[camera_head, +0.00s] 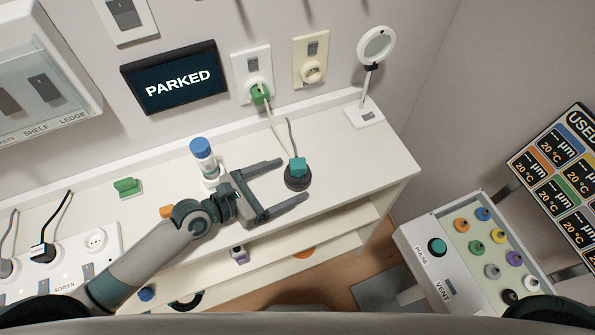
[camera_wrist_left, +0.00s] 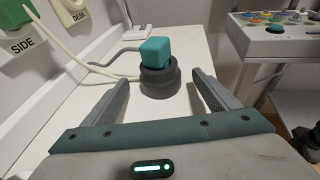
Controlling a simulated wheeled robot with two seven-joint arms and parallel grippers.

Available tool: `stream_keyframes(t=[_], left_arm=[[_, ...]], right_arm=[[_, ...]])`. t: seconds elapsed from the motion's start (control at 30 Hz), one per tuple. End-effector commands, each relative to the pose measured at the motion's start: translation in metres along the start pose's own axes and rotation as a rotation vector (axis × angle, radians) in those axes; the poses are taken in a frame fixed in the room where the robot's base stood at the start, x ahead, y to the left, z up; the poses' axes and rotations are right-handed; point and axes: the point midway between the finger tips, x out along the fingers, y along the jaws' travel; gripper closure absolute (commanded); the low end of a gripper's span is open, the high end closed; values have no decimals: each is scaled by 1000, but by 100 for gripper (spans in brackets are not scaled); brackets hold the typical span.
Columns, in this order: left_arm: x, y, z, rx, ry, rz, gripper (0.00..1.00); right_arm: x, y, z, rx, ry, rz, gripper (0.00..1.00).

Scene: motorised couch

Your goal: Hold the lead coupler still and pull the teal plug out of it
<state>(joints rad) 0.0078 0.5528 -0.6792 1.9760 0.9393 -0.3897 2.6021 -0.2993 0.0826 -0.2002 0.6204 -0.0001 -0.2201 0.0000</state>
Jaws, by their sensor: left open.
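The teal plug (camera_head: 298,165) sits in the dark round lead coupler (camera_head: 297,182) on the white ledge. Both show in the left wrist view, the plug (camera_wrist_left: 155,52) standing upright in the coupler (camera_wrist_left: 159,82). A grey cord runs from the plug or coupler. My left gripper (camera_head: 294,180) is open, its two fingers pointing at the coupler, one towards each side of it. In the left wrist view the coupler lies ahead between the fingertips (camera_wrist_left: 158,88), apart from both. Whether the fingers are level with the coupler is hard to tell. My right gripper is not in view.
A green plug (camera_head: 259,94) sits in the wall socket, with a pale cord hanging towards the coupler. A blue-capped bottle (camera_head: 202,154) stands behind my left wrist. A round lamp (camera_head: 376,46) stands at the ledge's far right. The ledge right of the coupler is clear.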

Motion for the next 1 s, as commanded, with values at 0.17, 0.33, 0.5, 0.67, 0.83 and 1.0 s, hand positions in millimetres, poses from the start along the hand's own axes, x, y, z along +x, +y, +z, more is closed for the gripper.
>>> stream_keyframes(t=[0.17,0.33,0.5,0.67,0.83,1.0], left_arm=[[18,0,2,-2,-1,0,18],[28,0,2,-1,0,-1,18],[32,0,1,-1,0,-1,18],[32,0,1,0,0,-1,18],[32,0,1,0,0,-1,42],[32,0,1,0,0,-1,43]], right_arm=[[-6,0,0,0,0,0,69],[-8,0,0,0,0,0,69],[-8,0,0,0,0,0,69],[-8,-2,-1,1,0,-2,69],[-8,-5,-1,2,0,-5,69],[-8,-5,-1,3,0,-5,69]])
